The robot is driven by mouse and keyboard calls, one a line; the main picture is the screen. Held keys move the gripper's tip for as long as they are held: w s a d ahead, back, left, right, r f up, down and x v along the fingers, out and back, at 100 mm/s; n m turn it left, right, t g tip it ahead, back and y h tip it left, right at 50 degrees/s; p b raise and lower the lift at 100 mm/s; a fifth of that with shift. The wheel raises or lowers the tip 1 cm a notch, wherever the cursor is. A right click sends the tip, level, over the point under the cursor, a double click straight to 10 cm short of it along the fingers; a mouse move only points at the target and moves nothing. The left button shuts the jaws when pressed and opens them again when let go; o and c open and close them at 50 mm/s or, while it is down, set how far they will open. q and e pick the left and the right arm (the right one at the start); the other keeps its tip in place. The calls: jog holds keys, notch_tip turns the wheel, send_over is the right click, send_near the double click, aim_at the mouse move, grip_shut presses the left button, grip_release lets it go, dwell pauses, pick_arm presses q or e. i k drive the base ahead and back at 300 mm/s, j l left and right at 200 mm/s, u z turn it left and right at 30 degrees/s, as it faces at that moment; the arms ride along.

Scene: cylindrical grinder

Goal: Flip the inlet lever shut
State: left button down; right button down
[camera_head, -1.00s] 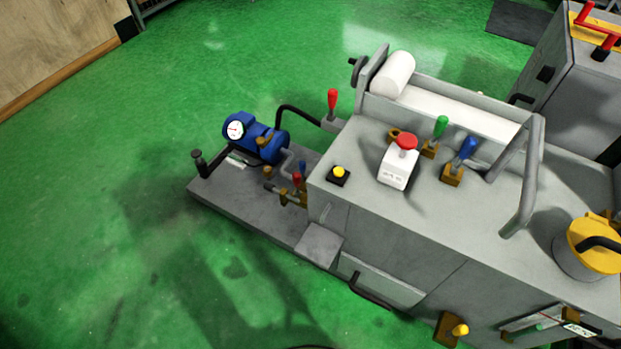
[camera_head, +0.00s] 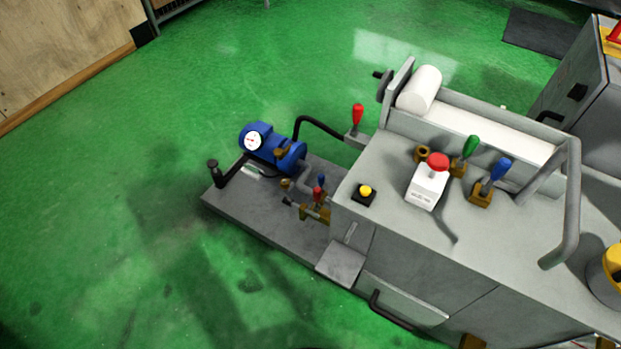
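No label marks which lever is the inlet lever. Low beside the blue pump (camera_head: 283,153), a small red lever (camera_head: 317,194) and a small blue lever (camera_head: 321,181) stand on brass valve fittings (camera_head: 315,213). On the grey machine top (camera_head: 385,215) are a green-handled lever (camera_head: 470,146) and a blue-handled lever (camera_head: 500,168), both on brass bases and tilted up. A larger red-handled lever (camera_head: 357,116) stands upright at the machine's back left corner. Neither of my grippers is in view.
A white box with a red button (camera_head: 428,187) and a yellow button (camera_head: 366,191) sit on the machine top. A round gauge (camera_head: 253,141) faces out from the pump. A grey bent rail (camera_head: 572,205) rises at right. The green floor (camera_head: 100,220) at left is clear.

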aim_at(321, 177)
jog(key=i+j, duration=0.2)
jog(key=j, duration=0.15)
jog(key=i+j+z, duration=0.15)
jog(key=j, duration=0.25)
jog(key=i+j, duration=0.25)
jog(key=j, duration=0.15)
jog(key=i+j+z, duration=0.1)
jog(key=j, duration=0.3)
jog(key=i+j+z, duration=0.1)
jog(key=j, duration=0.3)
jog(key=i+j, duration=0.25)
jog(key=j, duration=0.15)
jog(key=i+j+z, duration=0.1)
jog(key=j, duration=0.35)
jog(key=i+j+z, duration=0.1)
jog(key=j, duration=0.3)
jog(key=i, duration=0.1)
